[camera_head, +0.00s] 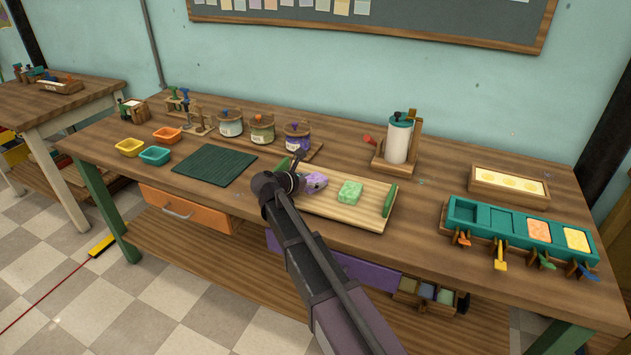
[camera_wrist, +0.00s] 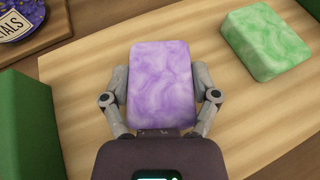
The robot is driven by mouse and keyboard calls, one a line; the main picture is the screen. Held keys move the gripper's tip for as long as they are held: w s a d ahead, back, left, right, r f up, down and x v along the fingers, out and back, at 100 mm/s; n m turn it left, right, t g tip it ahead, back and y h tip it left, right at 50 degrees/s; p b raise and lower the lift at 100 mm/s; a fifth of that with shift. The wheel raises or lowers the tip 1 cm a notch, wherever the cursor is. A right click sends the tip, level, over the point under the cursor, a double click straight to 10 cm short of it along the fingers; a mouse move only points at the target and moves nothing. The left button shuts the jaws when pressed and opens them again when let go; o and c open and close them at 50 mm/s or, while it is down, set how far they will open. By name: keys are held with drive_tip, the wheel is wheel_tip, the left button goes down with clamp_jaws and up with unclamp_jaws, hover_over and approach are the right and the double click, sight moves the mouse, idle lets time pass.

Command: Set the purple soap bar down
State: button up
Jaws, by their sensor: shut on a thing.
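The purple soap bar (camera_wrist: 160,85) is marbled and sits between the two fingers of my gripper (camera_wrist: 160,97) in the wrist view. The fingers are shut on its left and right sides. In the head view the purple soap bar (camera_head: 316,181) shows just past my gripper (camera_head: 297,180), over the left part of a light wooden tray (camera_head: 340,212) with green end walls. I cannot tell whether the bar touches the tray. A green marbled soap bar (camera_head: 350,191) lies on the tray to the right, apart from the purple one; it also shows in the wrist view (camera_wrist: 268,44).
A dark green ribbed mat (camera_head: 215,166) lies left of the tray. Several lidded jars (camera_head: 262,128) stand behind it. A teal mould with compartments (camera_head: 518,229) is at the right, and a white-roll dispenser (camera_head: 397,142) stands behind. Bare tabletop shows right of the tray.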

drive_tip(key=o, duration=1)
drive_tip(key=shift+o, duration=0.2)
drive_tip(key=shift+r, duration=0.15)
drive_tip(key=p+v, duration=0.4)
drive_tip(key=v, duration=0.6)
drive_tip(key=shift+s+a+r+p, duration=0.1)
drive_tip(key=shift+s+r+p, duration=0.1)
drive_tip(key=shift+p, duration=0.1)
drive_tip(key=shift+s+a+r, duration=0.15)
drive_tip(key=shift+s+a, duration=0.35)
